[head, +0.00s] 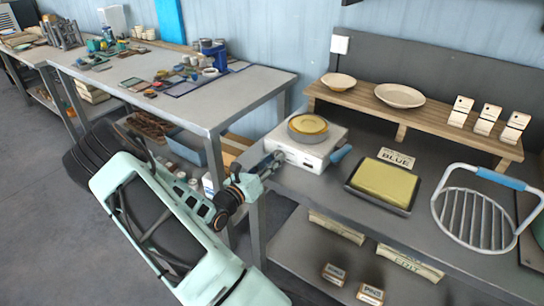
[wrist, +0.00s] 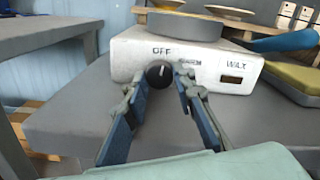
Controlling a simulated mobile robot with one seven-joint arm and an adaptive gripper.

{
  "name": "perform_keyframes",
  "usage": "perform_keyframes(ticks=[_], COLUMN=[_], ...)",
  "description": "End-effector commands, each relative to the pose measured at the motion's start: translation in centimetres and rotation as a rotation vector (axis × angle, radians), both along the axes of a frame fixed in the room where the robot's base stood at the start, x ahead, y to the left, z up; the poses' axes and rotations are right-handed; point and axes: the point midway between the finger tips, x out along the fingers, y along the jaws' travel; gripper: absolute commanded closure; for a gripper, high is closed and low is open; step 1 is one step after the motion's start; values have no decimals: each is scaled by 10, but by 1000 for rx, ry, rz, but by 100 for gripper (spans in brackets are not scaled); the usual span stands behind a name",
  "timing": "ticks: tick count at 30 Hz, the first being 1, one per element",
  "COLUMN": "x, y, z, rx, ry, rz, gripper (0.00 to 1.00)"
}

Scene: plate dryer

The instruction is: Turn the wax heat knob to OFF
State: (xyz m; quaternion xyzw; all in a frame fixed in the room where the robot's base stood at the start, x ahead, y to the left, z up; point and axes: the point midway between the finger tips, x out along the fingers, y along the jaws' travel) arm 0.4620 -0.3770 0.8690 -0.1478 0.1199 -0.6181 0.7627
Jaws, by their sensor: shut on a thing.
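The wax heater (head: 306,148) is a white box on the left end of the grey bench, with a round pan (head: 308,126) of yellow wax on top. In the wrist view its front face (wrist: 205,72) carries the labels OFF, WARM and WAX. The black heat knob (wrist: 158,74) sits below OFF, with a light pointer mark that looks close to upright. My gripper (wrist: 160,82) has its two fingertips on either side of the knob, closed on it. In the head view my gripper (head: 268,166) reaches the heater's front left; the knob is hidden there.
A blue-handled tool (head: 341,153) lies at the heater's right side. A yellow sponge in a dark tray (head: 352,187), a BLUE label card (head: 397,158) and a wire rack (head: 473,218) are further right. A wooden shelf (head: 440,120) with bowls stands behind. Another table (head: 215,110) is at left.

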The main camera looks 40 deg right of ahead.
Motion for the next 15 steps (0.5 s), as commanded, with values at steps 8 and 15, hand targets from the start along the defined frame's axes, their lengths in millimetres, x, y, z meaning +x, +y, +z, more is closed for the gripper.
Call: perform_keyframes(ticks=[8,15], x=[0,0], y=[0,0], z=[2,1], rx=[-25,-32], ry=[113,142], rz=[0,1], gripper=[100,100])
